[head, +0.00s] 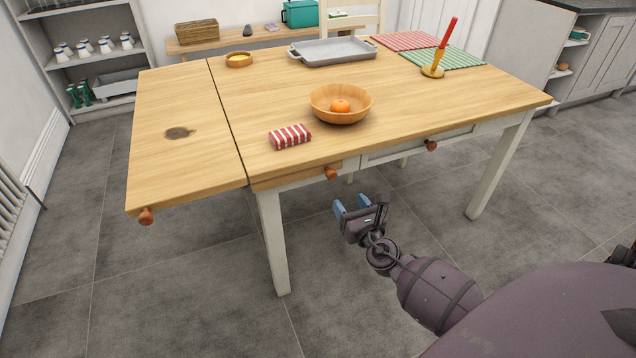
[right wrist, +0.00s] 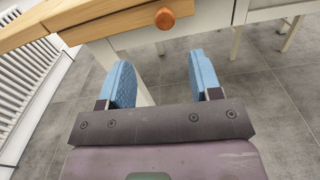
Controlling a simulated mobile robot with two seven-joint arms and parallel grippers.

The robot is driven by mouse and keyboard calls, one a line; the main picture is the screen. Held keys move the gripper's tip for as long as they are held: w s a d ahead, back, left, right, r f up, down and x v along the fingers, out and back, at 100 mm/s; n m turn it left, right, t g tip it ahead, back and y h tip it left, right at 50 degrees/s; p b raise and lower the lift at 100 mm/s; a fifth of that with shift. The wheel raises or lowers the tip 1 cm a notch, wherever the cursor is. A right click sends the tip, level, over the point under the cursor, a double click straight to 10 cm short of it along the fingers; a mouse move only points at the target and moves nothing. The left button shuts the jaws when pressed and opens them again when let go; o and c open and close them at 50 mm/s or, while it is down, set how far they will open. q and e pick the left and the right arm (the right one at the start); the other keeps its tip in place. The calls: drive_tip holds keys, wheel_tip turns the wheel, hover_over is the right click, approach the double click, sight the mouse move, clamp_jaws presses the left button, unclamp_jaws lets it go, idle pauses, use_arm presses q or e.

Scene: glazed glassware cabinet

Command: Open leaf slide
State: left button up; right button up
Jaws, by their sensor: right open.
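The wooden table (head: 270,95) has a leaf (head: 180,100) at its left side, level with the top. A round orange-brown knob (head: 331,173) sits on the front edge below the tabletop; it also shows in the right wrist view (right wrist: 164,18). A wood-coloured strip (head: 290,178) runs left of this knob; I cannot tell exactly where the slide's edges are. My right gripper (head: 350,204) is open and empty, below and slightly right of the knob, apart from it. In the right wrist view its blue fingers (right wrist: 159,64) point toward the table front. My left gripper is not in view.
Another knob (head: 431,145) is on the drawer front to the right, and one (head: 145,215) at the leaf's front corner. A table leg (head: 273,240) stands left of my right gripper. A striped packet (head: 290,137) and a wooden bowl (head: 320,98) are near the front edge.

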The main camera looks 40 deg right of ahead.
sight(332, 176)
drive_tip(key=shift+n, duration=0.4)
drive_tip(key=x, duration=0.6)
drive_tip(key=b+x, duration=0.1)
drive_tip(key=x, duration=0.2)
drive_tip(key=shift+w+d+f, duration=0.1)
drive_tip(key=shift+d+f, duration=0.1)
drive_tip(key=shift+d, duration=0.1)
drive_tip(key=shift+x, duration=0.8)
drive_tip(key=shift+r, duration=0.1)
clamp_jaws()
